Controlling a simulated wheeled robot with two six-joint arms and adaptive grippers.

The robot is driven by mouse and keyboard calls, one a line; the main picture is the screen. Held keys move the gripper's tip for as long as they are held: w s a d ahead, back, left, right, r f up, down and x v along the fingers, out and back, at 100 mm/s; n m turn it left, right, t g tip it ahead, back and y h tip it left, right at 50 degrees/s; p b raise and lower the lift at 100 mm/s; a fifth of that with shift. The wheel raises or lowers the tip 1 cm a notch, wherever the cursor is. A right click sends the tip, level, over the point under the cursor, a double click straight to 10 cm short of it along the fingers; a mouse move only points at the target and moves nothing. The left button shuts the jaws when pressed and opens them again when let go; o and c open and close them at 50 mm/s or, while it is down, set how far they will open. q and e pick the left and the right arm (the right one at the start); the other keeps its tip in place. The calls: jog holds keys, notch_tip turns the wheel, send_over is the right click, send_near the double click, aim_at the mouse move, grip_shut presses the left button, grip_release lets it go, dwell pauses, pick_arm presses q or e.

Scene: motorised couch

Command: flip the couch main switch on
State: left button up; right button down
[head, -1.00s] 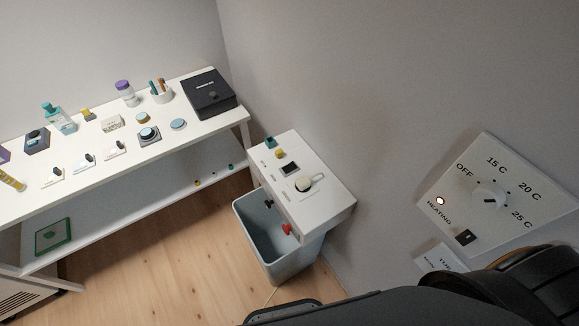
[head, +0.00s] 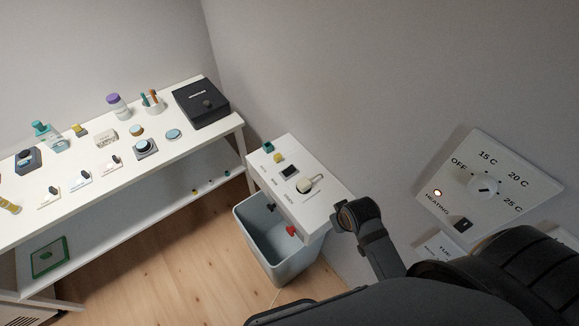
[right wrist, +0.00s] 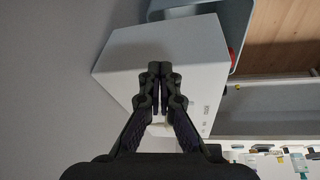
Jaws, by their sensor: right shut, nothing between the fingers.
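A white control box (head: 318,215) is fixed to the wall in the middle of the head view. Its top carries a cream lever knob (head: 305,186), a small black switch (head: 289,172), a yellow button (head: 279,158) and a green button (head: 268,146). A red knob (head: 291,230) and a black knob sit on its front. The labels are too small to read, so I cannot tell which is the main switch. My right gripper (right wrist: 160,70) is shut and empty in the right wrist view, in front of the white box, hiding part of it. My left gripper is not in view.
A grey-blue bin (head: 272,250) stands under the box. A white bench (head: 120,185) with switches, bottles and a black case (head: 201,103) runs along the left. A heating dial panel (head: 480,183) is on the right wall. The wooden floor (head: 180,260) in front is clear.

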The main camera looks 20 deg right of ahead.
jog(key=w+a+r+n+t+y, duration=0.1)
jog(key=w+a+r+t, duration=0.1)
jog(key=w+r, duration=0.3)
jog(key=w+a+r+n+t+y, duration=0.1)
jog(key=w+a+r+n+t, duration=0.1)
jog(key=w+r, duration=0.4)
jog(key=w+a+t, duration=0.1)
jog(key=w+a, duration=0.1)
jog(key=w, duration=0.2)
jog(key=shift+a+r+n, duration=0.15)
jog(key=shift+a+n, duration=0.1)
jog(key=shift+n, duration=0.05)
jog(key=p, duration=0.2)
send_over(289, 166)
jog(key=s, duration=0.3)
notch_tip(289, 166, down, 7)
jog(key=shift+s+r, duration=0.1)
jog(key=shift+s, duration=0.05)
jog(key=f, duration=0.2)
jog(key=shift+w+d+f, duration=0.15)
jog(key=shift+w+f, duration=0.05)
jog(key=shift+f, duration=0.15)
jog(key=shift+d+f+p, duration=0.15)
jog(key=shift+f+p, duration=0.15)
jog(key=shift+f, duration=0.45)
